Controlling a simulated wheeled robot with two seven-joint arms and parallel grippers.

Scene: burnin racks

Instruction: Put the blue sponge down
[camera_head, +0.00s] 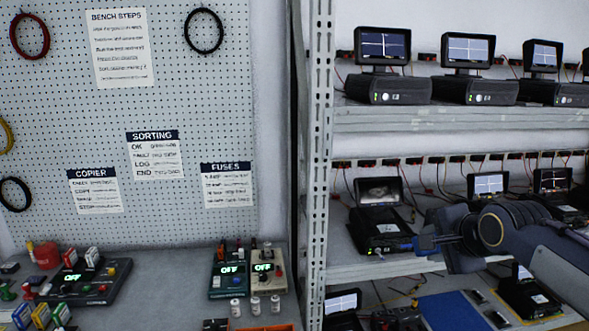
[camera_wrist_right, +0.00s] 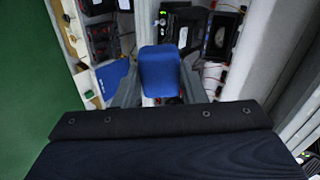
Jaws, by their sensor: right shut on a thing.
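The blue sponge (camera_wrist_right: 160,72) is a blue block with rounded corners, held between the grey fingers of my right gripper (camera_wrist_right: 158,92). In the head view my right gripper (camera_head: 430,244) comes in from the right, in front of the middle shelf, next to a black device. Only a little of the sponge (camera_head: 426,243) shows there, at the fingertips. In the wrist view devices and a shelf edge appear beyond the sponge; I cannot tell whether it touches anything. My left gripper is not in view.
A black device with a tilted screen (camera_head: 380,228) stands on the middle shelf (camera_head: 408,267), left of the gripper. Below, a blue mat (camera_head: 455,312) lies among other devices. A metal upright (camera_head: 318,150) edges the rack. A bench (camera_head: 160,290) with testers stands left.

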